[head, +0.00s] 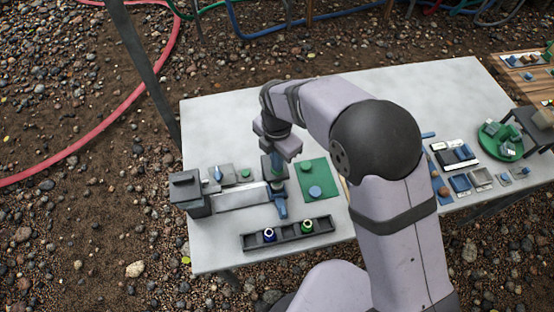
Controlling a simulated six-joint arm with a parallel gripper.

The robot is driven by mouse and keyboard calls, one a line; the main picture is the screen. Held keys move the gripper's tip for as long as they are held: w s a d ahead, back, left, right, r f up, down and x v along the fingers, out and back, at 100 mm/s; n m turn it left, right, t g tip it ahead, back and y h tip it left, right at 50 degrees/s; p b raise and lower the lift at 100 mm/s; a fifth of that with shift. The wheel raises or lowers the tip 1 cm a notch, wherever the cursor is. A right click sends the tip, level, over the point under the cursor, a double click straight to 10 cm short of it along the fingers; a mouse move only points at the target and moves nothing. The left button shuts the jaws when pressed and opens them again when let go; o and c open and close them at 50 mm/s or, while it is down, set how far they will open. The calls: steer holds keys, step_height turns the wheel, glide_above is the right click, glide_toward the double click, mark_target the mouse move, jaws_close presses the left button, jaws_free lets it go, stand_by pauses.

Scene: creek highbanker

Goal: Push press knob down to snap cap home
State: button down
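My gripper (278,158) points down over a small dark fixture (268,168) in the left half of the table. Its fingertips are small and partly hidden, so I cannot tell whether they are open or shut, or whether they touch anything. A small blue part shows just below them; I cannot tell whether it is the press knob or a cap. A blue lever-like piece (281,207) stands just in front of the fixture, beside a pale flat strip (240,197). A green mat (309,176) with a round blue piece (315,192) lies to the right.
A dark tray (287,241) at the front holds a blue and a green ringed piece. A dark grey block unit (190,195) stands at the left edge. My arm crosses the table's middle. Small parts and a round green tray (511,152) lie at the right. The back of the table (222,115) is clear.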

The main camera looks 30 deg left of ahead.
steer(key=shift+f+b, duration=0.3)
steer(key=shift+f, duration=0.25)
stand_by(0.4)
steer(key=shift+r+p, duration=1.45)
steer(key=shift+r, duration=0.2)
steer(key=w+d+r+m, duration=0.3)
steer(key=d+m, duration=0.5)
steer(key=d, duration=0.3)
steer(key=w+d+r+m, duration=0.2)
steer(key=d+r+m, duration=0.1)
steer(key=d+m, duration=0.65)
steer(key=s+d+m, duration=0.4)
steer(key=d+m, duration=0.3)
steer(key=d, duration=0.2)
steer(key=s+d+r+m, duration=0.1)
steer(key=s+d+m, duration=0.4)
steer(key=d+m, duration=0.3)
steer(key=shift+s+d, duration=0.3)
steer(key=shift+d, duration=0.45)
